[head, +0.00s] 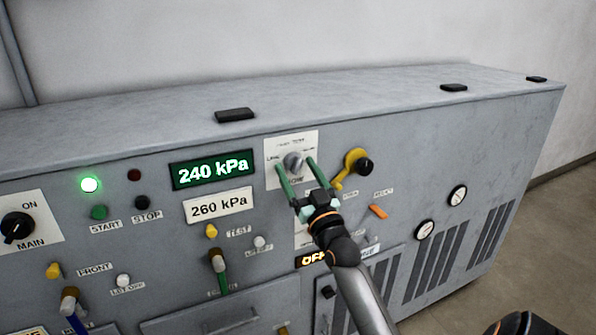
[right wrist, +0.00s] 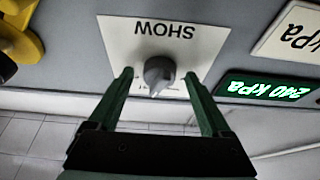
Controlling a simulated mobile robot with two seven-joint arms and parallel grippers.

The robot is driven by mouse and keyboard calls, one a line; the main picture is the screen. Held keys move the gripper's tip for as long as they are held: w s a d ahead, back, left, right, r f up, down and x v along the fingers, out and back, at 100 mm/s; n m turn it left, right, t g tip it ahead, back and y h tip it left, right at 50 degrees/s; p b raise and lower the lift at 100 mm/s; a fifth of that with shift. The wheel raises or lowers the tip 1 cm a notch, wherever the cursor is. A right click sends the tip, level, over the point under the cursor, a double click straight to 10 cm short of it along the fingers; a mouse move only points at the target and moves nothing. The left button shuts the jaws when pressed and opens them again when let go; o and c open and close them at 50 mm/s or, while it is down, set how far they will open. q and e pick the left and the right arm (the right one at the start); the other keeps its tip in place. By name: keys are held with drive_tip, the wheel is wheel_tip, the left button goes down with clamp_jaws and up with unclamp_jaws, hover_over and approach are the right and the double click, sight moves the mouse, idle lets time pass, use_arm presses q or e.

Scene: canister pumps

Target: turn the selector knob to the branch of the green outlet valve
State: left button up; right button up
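A small grey knob (head: 293,160) sits on a white plate marked SHOW, high on the panel; I take it for the selector knob. Its plate's small lettering is too blurred to read. In the right wrist view the knob (right wrist: 158,73) has its pointed end toward the picture's bottom. My right gripper (head: 295,163) is open, its two green fingers on either side of the knob, with gaps on both sides in the wrist view (right wrist: 158,78). A green-handled valve (head: 221,279) with a brown cap is low on the panel; its label is unclear. My left gripper is not in view.
A lit display (head: 213,170) reads 240 kPa, above a 260 kPa label (head: 219,204). A yellow lever (head: 352,165) stands out right of the knob. A blue-handled valve (head: 72,312) is at lower left. My right arm covers part of the panel below the knob.

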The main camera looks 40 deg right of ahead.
use_arm(q)
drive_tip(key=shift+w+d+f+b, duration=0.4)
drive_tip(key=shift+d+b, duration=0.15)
drive_tip(key=shift+b, duration=0.3)
use_arm(e)
drive_tip(key=v, duration=1.2)
drive_tip(key=shift+s, duration=0.3)
drive_tip(key=shift+f, duration=0.1)
drive_tip(key=a+f+n+g+y+p, duration=0.35)
drive_tip(key=a+f+g+y, duration=0.2)
drive_tip(key=a+f, duration=0.65)
use_arm(q)
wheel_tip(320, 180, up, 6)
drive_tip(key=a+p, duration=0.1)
drive_tip(key=p, duration=0.3)
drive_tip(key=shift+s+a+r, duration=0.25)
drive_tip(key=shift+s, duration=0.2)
use_arm(e)
drive_tip(key=s+a+f+n+g+y, duration=0.1)
drive_tip(key=s+a+f+g+y, duration=0.1)
drive_tip(key=s+a+f, duration=0.4)
drive_tip(key=s+a+f+n+g+y, duration=0.1)
drive_tip(key=s+a+f+g, duration=0.4)
drive_tip(key=f, duration=0.6)
drive_tip(key=shift+s+a+f+y, duration=0.3)
drive_tip(key=shift+s+a+y, duration=0.25)
drive_tip(key=shift+s, duration=0.5)
